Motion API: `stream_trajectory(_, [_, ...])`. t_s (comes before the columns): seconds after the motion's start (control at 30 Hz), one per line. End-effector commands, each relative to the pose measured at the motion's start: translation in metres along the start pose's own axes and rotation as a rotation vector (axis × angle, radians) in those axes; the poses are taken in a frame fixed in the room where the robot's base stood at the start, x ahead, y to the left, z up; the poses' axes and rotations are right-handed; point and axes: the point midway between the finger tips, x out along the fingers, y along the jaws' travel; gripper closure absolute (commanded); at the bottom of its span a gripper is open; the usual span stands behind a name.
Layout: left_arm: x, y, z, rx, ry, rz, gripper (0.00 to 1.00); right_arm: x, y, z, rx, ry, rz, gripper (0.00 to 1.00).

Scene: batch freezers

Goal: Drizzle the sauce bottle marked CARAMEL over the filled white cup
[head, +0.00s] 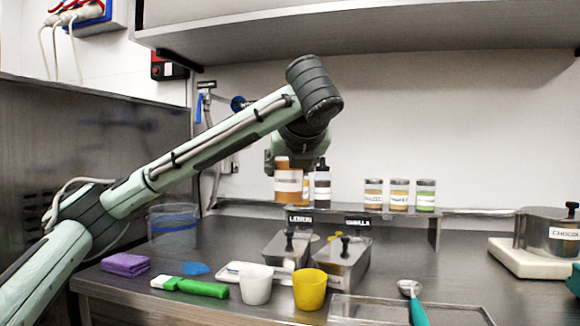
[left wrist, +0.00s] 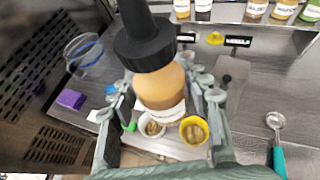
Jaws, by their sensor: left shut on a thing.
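My left gripper (left wrist: 166,97) is shut on an orange-brown sauce bottle (left wrist: 160,86) with a black cap and a white label. In the head view the bottle (head: 288,184) looks about upright, held above the counter behind the cups; its label is too blurred to read surely. The white cup (head: 256,286) stands upright at the counter's front. The left wrist view shows the white cup (left wrist: 146,131) with pale brown filling, partly hidden below the bottle. A yellow cup (head: 310,290), also filled, stands right of it. My right gripper is not in view.
Metal tubs (head: 343,262) marked LEMON and VANILLA stand behind the cups. A shelf (head: 437,226) at the back holds another black-capped bottle (head: 322,185) and several jars.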

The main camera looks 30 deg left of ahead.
Motion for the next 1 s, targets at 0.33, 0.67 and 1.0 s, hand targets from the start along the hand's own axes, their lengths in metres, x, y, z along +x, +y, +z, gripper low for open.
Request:
stream_trajectory(0.33, [-0.048, 0.010, -0.021, -0.001, -0.005, -0.001, 0.83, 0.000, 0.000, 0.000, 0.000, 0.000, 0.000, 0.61])
stream_trajectory(0.67, [-0.091, 0.018, -0.042, -0.002, -0.004, -0.001, 0.83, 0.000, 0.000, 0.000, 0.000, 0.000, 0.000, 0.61])
stream_trajectory(1.0, [-0.101, 0.021, -0.050, -0.002, 0.002, 0.001, 0.83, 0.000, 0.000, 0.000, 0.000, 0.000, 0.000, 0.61])
